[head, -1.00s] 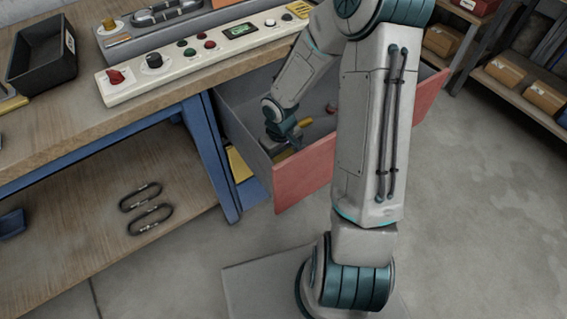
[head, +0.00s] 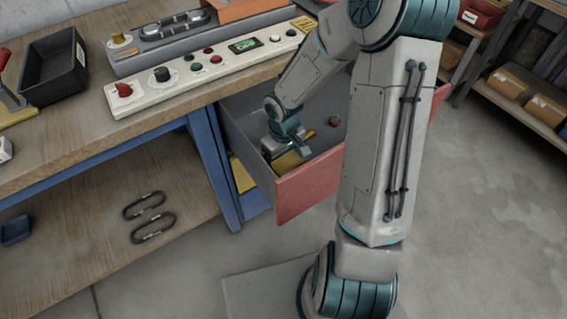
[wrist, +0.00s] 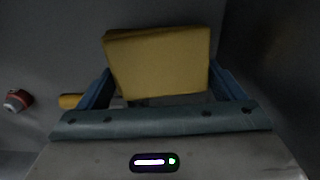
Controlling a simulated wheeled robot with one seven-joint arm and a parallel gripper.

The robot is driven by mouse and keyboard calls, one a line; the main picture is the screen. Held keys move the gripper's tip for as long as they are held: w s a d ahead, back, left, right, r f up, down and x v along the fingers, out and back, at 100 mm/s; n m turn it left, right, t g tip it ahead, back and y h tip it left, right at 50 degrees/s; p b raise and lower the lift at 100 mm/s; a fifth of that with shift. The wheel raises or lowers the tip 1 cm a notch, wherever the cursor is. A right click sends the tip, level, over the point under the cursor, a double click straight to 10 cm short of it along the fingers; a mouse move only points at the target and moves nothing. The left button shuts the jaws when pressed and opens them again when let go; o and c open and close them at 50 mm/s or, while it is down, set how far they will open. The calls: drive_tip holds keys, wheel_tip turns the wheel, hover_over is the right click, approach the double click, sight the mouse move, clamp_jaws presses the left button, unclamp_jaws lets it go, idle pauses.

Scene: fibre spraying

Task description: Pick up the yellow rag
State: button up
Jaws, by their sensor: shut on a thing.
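The yellow rag (wrist: 160,62) is a folded, flat block between the two blue fingers of my gripper (wrist: 164,88) in the wrist view. My gripper is shut on it. In the head view the rag (head: 287,162) shows as a yellow patch under my gripper (head: 293,150), which is down inside the open drawer (head: 312,189) with the red front. Whether the rag touches the drawer floor cannot be told.
In the drawer, a small red round thing (head: 334,121) and a yellow-handled thing (head: 308,134) lie beside my gripper. The drawer walls surround it. A control panel (head: 212,64) and a black bin (head: 52,68) stand on the bench above.

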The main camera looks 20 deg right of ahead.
sight(284, 158)
wheel_tip(284, 158, up, 13)
drive_tip(key=p, duration=0.3)
drive_tip(key=shift+r, duration=0.2)
drive_tip(key=shift+o, duration=0.4)
